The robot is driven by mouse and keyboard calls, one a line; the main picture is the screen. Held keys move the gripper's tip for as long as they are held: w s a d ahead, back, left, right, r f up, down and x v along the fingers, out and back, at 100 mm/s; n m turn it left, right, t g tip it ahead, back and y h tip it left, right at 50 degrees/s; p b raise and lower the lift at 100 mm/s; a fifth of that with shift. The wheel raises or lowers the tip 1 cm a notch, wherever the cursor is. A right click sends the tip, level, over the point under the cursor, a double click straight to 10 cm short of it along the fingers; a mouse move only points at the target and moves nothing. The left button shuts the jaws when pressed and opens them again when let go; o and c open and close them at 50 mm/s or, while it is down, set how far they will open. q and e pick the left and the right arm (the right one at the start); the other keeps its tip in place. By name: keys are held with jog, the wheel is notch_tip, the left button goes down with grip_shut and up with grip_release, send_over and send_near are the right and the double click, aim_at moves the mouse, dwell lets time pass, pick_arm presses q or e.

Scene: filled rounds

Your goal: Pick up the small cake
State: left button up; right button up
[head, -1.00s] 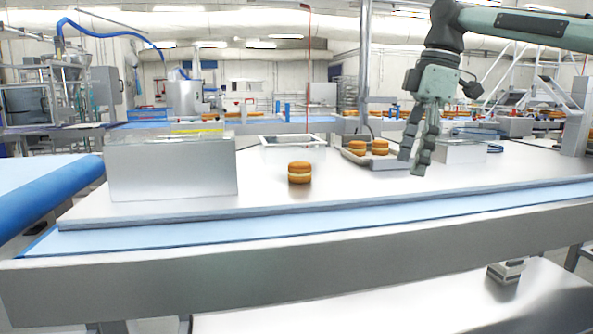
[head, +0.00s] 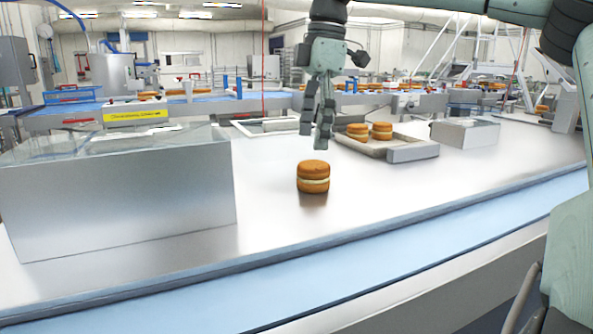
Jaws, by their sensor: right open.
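A small round cake (head: 313,177), brown with a pale cream layer in the middle, stands upright on the steel table (head: 290,230). My right gripper (head: 314,140) hangs above and just behind the cake in the picture, fingers pointing down. It is open and empty, and its fingertips look apart from the cake. Two similar cakes (head: 381,131) sit on a metal tray (head: 412,150) to the right and behind. My left gripper is not in view.
A large steel box with a clear top (head: 120,195) stands at the left. A smaller steel box (head: 465,131) stands at the right beyond the tray. A white-rimmed container (head: 278,125) is behind the gripper. The table is bare around the cake; its front edge borders a blue strip (head: 440,240).

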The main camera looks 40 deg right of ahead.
aim_at(315, 163)
jog(key=f, duration=0.6)
jog(key=shift+s+a+f, duration=0.15)
jog(key=shift+s+f, duration=0.15)
jog(key=shift+s, duration=0.1)
jog(key=shift+f, duration=0.25)
jog(key=shift+c, duration=0.2)
jog(key=c, duration=0.7)
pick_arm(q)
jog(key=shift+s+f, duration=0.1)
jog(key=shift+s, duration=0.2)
pick_arm(e)
jog(key=shift+w, duration=0.1)
jog(key=shift+c, duration=0.6)
